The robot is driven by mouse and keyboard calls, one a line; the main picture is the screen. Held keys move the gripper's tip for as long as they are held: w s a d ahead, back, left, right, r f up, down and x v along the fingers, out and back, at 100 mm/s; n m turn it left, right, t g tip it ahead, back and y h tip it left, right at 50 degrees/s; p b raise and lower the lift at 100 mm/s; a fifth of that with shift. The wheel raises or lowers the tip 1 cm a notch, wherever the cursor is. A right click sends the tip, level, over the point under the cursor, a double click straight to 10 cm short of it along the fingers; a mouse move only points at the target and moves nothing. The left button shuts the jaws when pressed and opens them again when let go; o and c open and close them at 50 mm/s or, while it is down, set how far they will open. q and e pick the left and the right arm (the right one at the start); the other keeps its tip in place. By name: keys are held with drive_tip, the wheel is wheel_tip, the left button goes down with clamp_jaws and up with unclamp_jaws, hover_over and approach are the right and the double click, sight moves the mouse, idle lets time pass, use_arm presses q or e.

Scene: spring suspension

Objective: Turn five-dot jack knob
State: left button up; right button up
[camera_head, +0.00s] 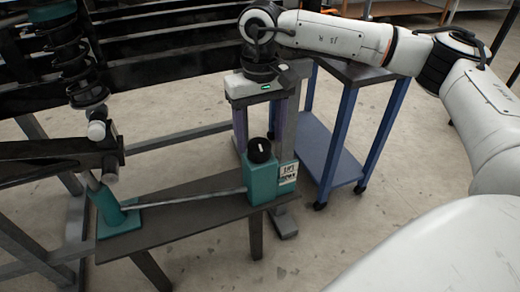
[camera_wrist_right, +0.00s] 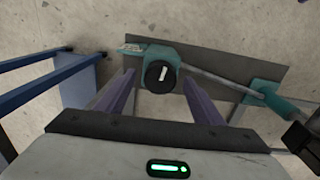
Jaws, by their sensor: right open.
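A round black knob (camera_head: 259,150) with a white mark sits on top of a teal jack housing (camera_head: 262,183) at the right end of a dark bench. The knob also shows in the right wrist view (camera_wrist_right: 159,74), between the two fingers as seen from above. No dots can be made out on it. My right gripper (camera_head: 258,128) points down above the knob, with its purple-grey fingers spread and nothing held. In the right wrist view, the gripper (camera_wrist_right: 161,80) is open; whether a finger touches the knob cannot be told. My left gripper is not in view.
A rod (camera_head: 190,198) runs from the housing to a teal block (camera_head: 118,213) at the bench's left end. A black coil spring (camera_head: 75,55) and dark arm stand at left. A lettered label (camera_head: 288,173) is beside the housing. A blue cart (camera_head: 330,160) stands behind.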

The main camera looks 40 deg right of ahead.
sight(260, 145)
drive_tip(key=shift+f+b, duration=0.3)
drive_tip(key=shift+f, duration=1.45)
drive_tip(key=c, duration=1.1)
drive_tip(key=shift+o, duration=0.2)
